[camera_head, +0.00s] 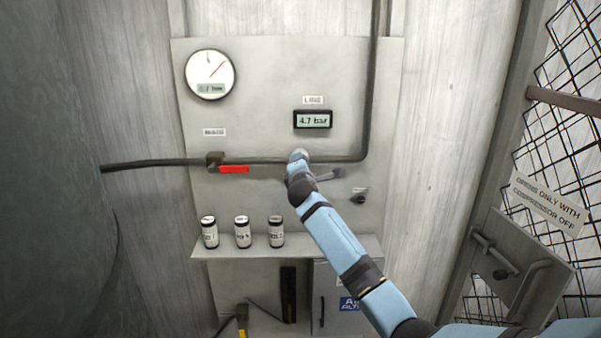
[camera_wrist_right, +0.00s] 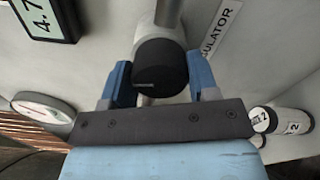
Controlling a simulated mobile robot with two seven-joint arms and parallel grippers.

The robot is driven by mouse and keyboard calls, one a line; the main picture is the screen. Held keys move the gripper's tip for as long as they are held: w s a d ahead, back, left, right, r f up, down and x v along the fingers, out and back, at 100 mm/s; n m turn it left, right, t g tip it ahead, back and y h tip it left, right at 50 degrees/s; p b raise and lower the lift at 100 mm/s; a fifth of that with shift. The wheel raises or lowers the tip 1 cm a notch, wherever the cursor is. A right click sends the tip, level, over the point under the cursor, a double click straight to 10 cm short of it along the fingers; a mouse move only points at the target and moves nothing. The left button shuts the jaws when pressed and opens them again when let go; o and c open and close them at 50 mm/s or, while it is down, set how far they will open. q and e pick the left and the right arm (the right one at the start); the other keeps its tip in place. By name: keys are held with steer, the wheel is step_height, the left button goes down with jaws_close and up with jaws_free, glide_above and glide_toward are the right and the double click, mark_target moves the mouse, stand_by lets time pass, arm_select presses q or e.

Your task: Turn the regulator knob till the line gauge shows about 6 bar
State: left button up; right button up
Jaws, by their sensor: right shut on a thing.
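The line gauge (camera_head: 313,120) is a small digital display on the grey panel, and it reads 4.7 bar. A corner of the same display shows in the right wrist view (camera_wrist_right: 45,18). The regulator knob (camera_wrist_right: 160,68) is black and round, with a light mark on its face, beside a partly visible regulator label (camera_wrist_right: 219,27). My right gripper (camera_wrist_right: 159,82) is shut on the knob, one blue finger on each side. In the head view my right arm reaches the panel below the gauge and hides the knob. My left gripper is not in view.
A round dial gauge (camera_head: 210,75) is at the panel's upper left. A pipe (camera_head: 150,164) with a red-handled valve (camera_head: 232,169) crosses the panel. Three cans (camera_head: 242,232) stand on the shelf (camera_head: 340,247) below. A mesh gate (camera_head: 560,130) is at right.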

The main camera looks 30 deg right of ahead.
steer(key=m+b, duration=0.2)
steer(key=m, duration=0.2)
steer(key=shift+f, duration=0.1)
steer(key=m+b, duration=0.1)
steer(key=m, duration=0.2)
steer(key=shift+m+b, duration=0.4)
steer(key=shift+m, duration=0.2)
steer(key=shift+r, duration=0.2)
steer(key=o, duration=0.9)
steer(key=shift+f, duration=0.1)
steer(key=b+v, duration=0.2)
steer(key=v, duration=1.1)
steer(key=shift+s+a, duration=0.15)
steer(key=shift+s, duration=0.2)
